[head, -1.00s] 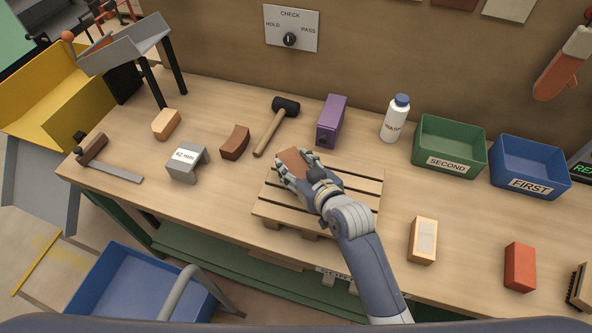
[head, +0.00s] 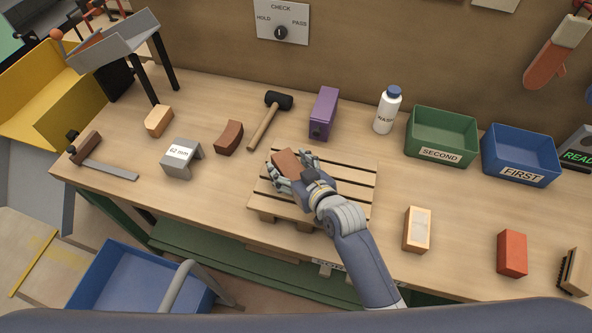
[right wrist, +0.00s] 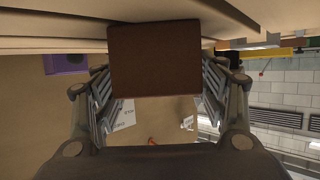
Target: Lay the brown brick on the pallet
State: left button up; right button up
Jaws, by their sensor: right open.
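The brown brick (head: 285,162) lies on the far left part of the wooden pallet (head: 345,196), near its back edge. My right gripper (head: 293,163) is open around the brick, with a finger on either side of it. In the right wrist view the brick (right wrist: 155,60) sits between the spread fingers of the gripper (right wrist: 153,88), with gaps showing beside it lower down. The pallet slats run along the top of that view. The hand hides part of the brick in the head view. My left gripper is not in view.
A grey gauge (head: 182,157) stands left. A pale brick (head: 417,230) and a red brick (head: 512,253) are right. Green (head: 440,156) and blue (head: 519,175) bins stand at the back.

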jog(key=b+v, duration=0.1)
jog(key=v, duration=1.1)
jog(key=shift+b, duration=0.3)
